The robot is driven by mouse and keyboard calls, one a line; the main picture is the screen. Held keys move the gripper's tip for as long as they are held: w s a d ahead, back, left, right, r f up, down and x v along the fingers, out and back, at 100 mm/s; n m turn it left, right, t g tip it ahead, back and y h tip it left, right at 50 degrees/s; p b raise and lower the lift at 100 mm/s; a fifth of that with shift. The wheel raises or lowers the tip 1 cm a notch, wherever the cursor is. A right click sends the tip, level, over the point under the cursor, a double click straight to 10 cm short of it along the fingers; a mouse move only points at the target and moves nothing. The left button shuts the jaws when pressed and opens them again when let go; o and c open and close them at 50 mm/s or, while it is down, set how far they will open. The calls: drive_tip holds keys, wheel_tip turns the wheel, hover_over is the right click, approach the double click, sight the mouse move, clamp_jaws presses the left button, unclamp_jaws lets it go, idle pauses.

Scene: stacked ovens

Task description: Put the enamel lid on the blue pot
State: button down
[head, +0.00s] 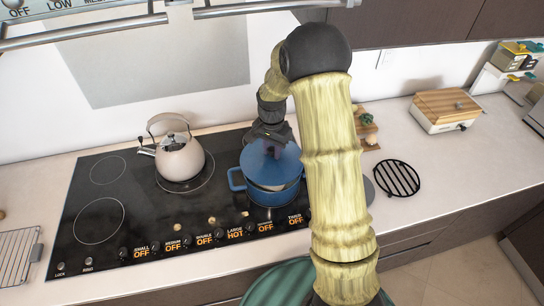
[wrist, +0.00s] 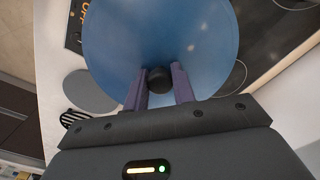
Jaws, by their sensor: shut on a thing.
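The blue enamel lid (head: 268,166) is at the blue pot (head: 270,199) on the right part of the cooktop in the head view. It looks slightly tilted, and a pale strip shows between its near edge and the pot; I cannot tell whether they touch. The pot's handle sticks out to the left. In the wrist view the lid (wrist: 160,35) fills the upper middle and hides the pot. My gripper (wrist: 159,82) is shut on the lid's black knob (wrist: 159,79), with a finger on each side. In the head view my arm partly covers the gripper.
A beige kettle (head: 180,157) stands left of the pot on the black cooktop (head: 130,215). A round black trivet (head: 397,178) lies on the counter to the right, with a small plant (head: 367,124) and a wood-topped box (head: 446,108) behind. A range hood bar hangs above.

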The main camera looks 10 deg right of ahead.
sight(272, 158)
wheel_tip(272, 158, down, 3)
drive_tip(key=shift+d+r+p, duration=0.1)
drive_tip(key=shift+p, duration=0.5)
drive_tip(key=shift+f, duration=0.4)
drive_tip(key=shift+f, duration=0.35)
drive_tip(key=c, duration=1.2)
unclamp_jaws()
drive_tip(key=shift+o, duration=0.2)
drive_tip(key=shift+r, duration=0.1)
